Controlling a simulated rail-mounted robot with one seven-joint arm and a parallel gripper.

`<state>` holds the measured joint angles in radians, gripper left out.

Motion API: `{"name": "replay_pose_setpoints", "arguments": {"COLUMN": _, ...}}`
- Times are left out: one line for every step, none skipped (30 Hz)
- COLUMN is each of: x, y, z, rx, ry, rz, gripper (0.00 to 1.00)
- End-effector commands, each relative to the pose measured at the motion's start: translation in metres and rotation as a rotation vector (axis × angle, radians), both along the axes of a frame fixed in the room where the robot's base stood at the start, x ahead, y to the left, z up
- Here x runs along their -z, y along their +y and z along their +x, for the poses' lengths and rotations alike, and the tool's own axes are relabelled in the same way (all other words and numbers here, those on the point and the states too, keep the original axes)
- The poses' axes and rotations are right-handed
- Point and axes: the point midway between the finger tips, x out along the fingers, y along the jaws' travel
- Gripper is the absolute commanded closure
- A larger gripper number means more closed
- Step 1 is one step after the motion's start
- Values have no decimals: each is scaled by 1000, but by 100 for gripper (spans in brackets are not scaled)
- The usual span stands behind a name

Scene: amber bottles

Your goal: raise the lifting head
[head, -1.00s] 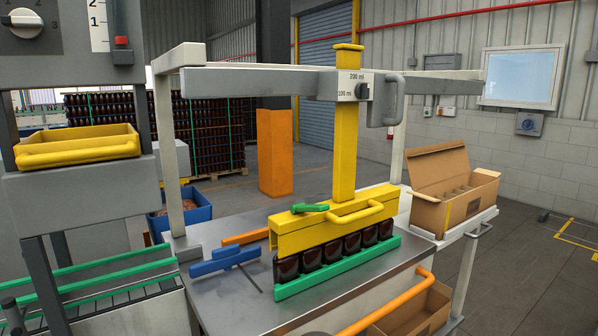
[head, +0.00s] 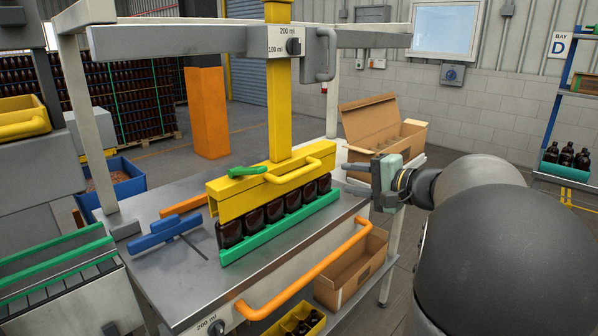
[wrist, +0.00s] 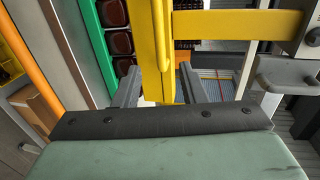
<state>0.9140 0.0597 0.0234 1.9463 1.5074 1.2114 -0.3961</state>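The yellow lifting head (head: 230,199) sits low on its yellow column (head: 279,110), over a row of amber bottles (head: 276,213) between it and a green rail (head: 285,230). A yellow bar handle (head: 295,172) is on its front and a green lever (head: 248,171) on its top. My gripper (head: 346,178) is to the right of the lifting head, fingers pointing at it, apart from the handle in the head view. In the wrist view the two grey fingers (wrist: 160,85) are spread, with yellow parts of the head beyond and between them. Nothing is held.
A grey crossbeam (head: 180,40) with a dial and grey handle (head: 325,55) spans above. An orange rail (head: 305,272) runs along the table front. A blue T-shaped handle (head: 165,233) lies on the metal table (head: 190,275). An open carton (head: 380,130) stands behind my gripper.

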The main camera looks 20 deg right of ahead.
Motion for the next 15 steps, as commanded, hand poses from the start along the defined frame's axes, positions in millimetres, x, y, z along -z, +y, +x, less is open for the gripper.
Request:
{"name": "replay_pose_setpoints", "arguments": {"x": 1, "y": 5, "z": 8, "rx": -4, "ry": 2, "rz": 2, "gripper": 62}}
{"name": "replay_pose_setpoints", "arguments": {"x": 2, "y": 7, "z": 13, "rx": -4, "ry": 2, "rz": 3, "gripper": 62}}
{"name": "replay_pose_setpoints", "arguments": {"x": 3, "y": 10, "z": 21, "rx": -6, "ry": 2, "rz": 3, "gripper": 62}}
{"name": "replay_pose_setpoints", "arguments": {"x": 4, "y": 12, "z": 27, "rx": -5, "ry": 3, "rz": 2, "gripper": 62}}
{"name": "replay_pose_setpoints", "arguments": {"x": 6, "y": 14, "z": 32, "rx": -6, "ry": 3, "rz": 3, "gripper": 62}}
{"name": "replay_pose_setpoints", "arguments": {"x": 7, "y": 18, "z": 41, "rx": -5, "ry": 4, "rz": 4, "gripper": 62}}
{"name": "replay_pose_setpoints", "arguments": {"x": 9, "y": 21, "z": 47, "rx": -6, "ry": 4, "rz": 4, "gripper": 62}}
{"name": "replay_pose_setpoints", "arguments": {"x": 11, "y": 23, "z": 53, "rx": -6, "ry": 4, "rz": 3, "gripper": 62}}
{"name": "replay_pose_setpoints", "arguments": {"x": 12, "y": 26, "z": 61, "rx": -7, "ry": 3, "rz": 3, "gripper": 62}}
{"name": "replay_pose_setpoints", "arguments": {"x": 13, "y": 28, "z": 67, "rx": -5, "ry": 3, "rz": 3, "gripper": 62}}
{"name": "replay_pose_setpoints", "arguments": {"x": 15, "y": 31, "z": 73, "rx": -6, "ry": 5, "rz": 4, "gripper": 62}}
{"name": "replay_pose_setpoints", "arguments": {"x": 16, "y": 34, "z": 81, "rx": -6, "ry": 4, "rz": 3, "gripper": 62}}
{"name": "replay_pose_setpoints", "arguments": {"x": 18, "y": 37, "z": 87, "rx": -6, "ry": 3, "rz": 3, "gripper": 62}}
{"name": "replay_pose_setpoints", "arguments": {"x": 19, "y": 39, "z": 93, "rx": -6, "ry": 5, "rz": 4, "gripper": 62}}
{"name": "replay_pose_setpoints", "arguments": {"x": 21, "y": 42, "z": 100, "rx": -6, "ry": 4, "rz": 3, "gripper": 62}}
